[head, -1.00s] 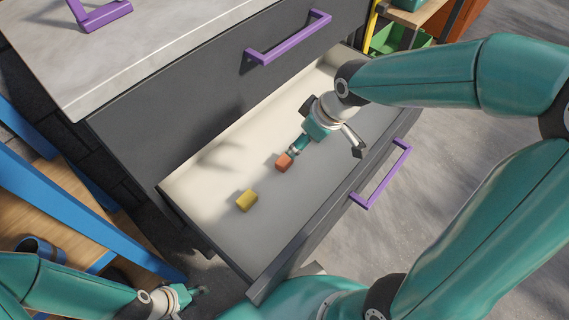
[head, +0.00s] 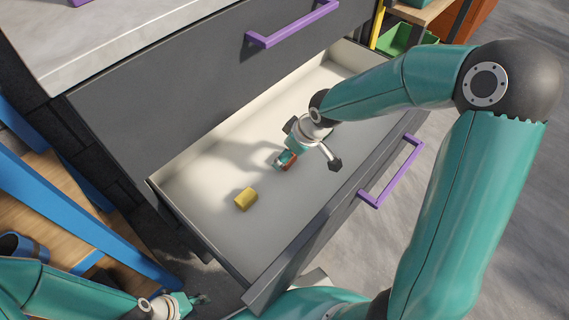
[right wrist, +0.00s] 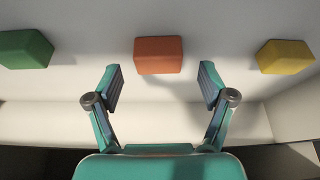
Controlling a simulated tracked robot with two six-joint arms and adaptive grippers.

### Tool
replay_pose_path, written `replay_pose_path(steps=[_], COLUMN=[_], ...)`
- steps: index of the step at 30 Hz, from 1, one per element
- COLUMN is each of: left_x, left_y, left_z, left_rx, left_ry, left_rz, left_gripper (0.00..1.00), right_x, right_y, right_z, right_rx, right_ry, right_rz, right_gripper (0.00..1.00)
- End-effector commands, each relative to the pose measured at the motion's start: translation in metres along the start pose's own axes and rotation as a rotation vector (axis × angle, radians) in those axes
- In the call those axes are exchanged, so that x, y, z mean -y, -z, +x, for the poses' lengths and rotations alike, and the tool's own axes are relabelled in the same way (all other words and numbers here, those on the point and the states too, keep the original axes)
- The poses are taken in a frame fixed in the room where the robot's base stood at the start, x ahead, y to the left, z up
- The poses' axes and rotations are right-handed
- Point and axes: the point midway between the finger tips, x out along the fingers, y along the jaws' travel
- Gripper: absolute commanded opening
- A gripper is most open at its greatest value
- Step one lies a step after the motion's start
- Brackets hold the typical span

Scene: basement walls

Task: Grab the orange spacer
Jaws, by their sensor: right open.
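The orange spacer (head: 290,161) lies on the floor of the open drawer, partly hidden by a finger of my right gripper (head: 308,164). In the right wrist view the orange spacer (right wrist: 159,55) is centred just beyond the two spread fingertips of my right gripper (right wrist: 160,85). The fingers are open and nothing is between them. My left gripper (head: 194,300) is low at the left, outside the drawer; it is too small to tell whether its fingers are open.
A yellow block (head: 245,198) lies in the drawer (head: 225,235) left of the spacer. A green block (right wrist: 25,49) lies on its other side, hidden in the head view. The drawer front carries a purple handle (head: 391,171). A closed drawer with another purple handle (head: 292,25) is above.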

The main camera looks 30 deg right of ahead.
Motion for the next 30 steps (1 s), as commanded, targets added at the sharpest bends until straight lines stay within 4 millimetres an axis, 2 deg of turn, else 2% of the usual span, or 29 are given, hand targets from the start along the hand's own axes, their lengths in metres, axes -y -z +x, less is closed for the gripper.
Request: replay_pose_path(steps=[1,4,12,14,23,24,30], left_x=[0.003,0.004,0.004,0.004,0.004,0.004,0.004], left_y=[0.000,0.000,0.000,0.000,0.000,0.000,0.000], left_z=[0.008,0.012,0.012,0.012,0.012,0.012,0.011], left_rx=[0.000,0.000,0.000,0.000,0.000,0.000,0.000], left_ry=[0.000,0.000,0.000,0.000,0.000,0.000,0.000], left_rz=[0.000,0.000,0.000,0.000,0.000,0.000,0.000], left_gripper=[0.40,0.40,0.40,0.40,0.40,0.40,0.40], right_x=[-0.001,0.000,0.000,0.000,0.000,0.000,0.000], right_y=[-0.002,-0.001,0.001,0.001,0.000,0.001,0.001], right_z=[0.013,0.023,0.024,0.024,0.024,0.024,0.023], right_rx=[0.002,0.002,0.000,0.000,0.000,0.000,0.000], right_ry=[0.001,0.001,0.000,0.000,0.001,0.000,0.000], right_rz=[-0.001,-0.001,-0.001,-0.001,-0.001,-0.001,-0.001], right_gripper=[0.81,0.81,0.81,0.73,0.23,0.20,0.20])
